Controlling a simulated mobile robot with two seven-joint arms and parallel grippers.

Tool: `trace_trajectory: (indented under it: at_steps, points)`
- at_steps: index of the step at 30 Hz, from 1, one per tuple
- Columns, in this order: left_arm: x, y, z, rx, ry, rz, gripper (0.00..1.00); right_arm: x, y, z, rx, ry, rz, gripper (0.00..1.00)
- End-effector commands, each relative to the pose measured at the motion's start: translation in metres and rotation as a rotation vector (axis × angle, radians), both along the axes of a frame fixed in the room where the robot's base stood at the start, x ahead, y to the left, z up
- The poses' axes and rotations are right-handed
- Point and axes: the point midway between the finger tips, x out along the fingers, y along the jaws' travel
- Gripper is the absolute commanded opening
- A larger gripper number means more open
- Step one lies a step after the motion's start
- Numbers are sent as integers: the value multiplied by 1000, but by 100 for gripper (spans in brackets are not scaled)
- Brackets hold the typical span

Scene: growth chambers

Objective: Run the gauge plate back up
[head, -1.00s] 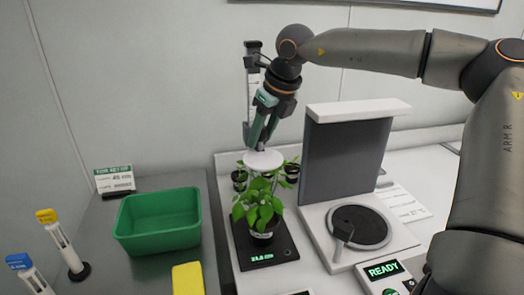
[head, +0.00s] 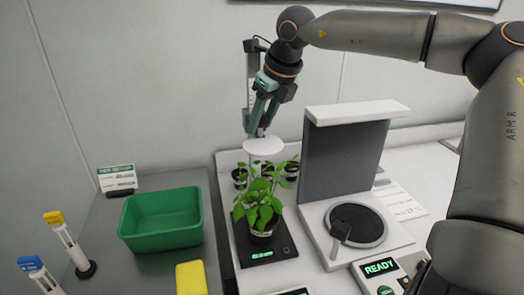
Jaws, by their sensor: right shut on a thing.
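The gauge plate (head: 265,146) is a white disc on the upright post of the height gauge (head: 251,72). It stands just above the top leaves of a potted green plant (head: 261,205), with a small gap. The plant's pot is on the gauge's black base (head: 267,251), whose green readout is too small to read. My right gripper (head: 259,130) points down from above and is shut on the plate's grip, just over the disc; its fingers hide most of that grip. My left gripper is not in view.
A grey booth with a round dark turntable (head: 356,226) stands close on the right, beside a READY panel (head: 380,268). Several small pots sit behind the plant. A green bin (head: 161,219), a yellow sponge (head: 190,279) and two capped tools are on the left.

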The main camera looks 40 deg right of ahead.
Motion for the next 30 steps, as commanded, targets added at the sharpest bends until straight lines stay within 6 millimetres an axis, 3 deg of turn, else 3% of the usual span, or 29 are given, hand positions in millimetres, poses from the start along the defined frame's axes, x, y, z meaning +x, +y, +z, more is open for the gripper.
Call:
trace_trajectory:
  at_steps: [16,26,27,30]
  points:
    - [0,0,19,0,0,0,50,1,0,26,-2,-7,-1,11]
    - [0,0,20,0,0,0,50,1,0,28,-1,-7,0,11]
    - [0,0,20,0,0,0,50,1,0,28,-1,-7,0,46]
    - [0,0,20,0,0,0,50,1,0,27,-1,-5,0,57]
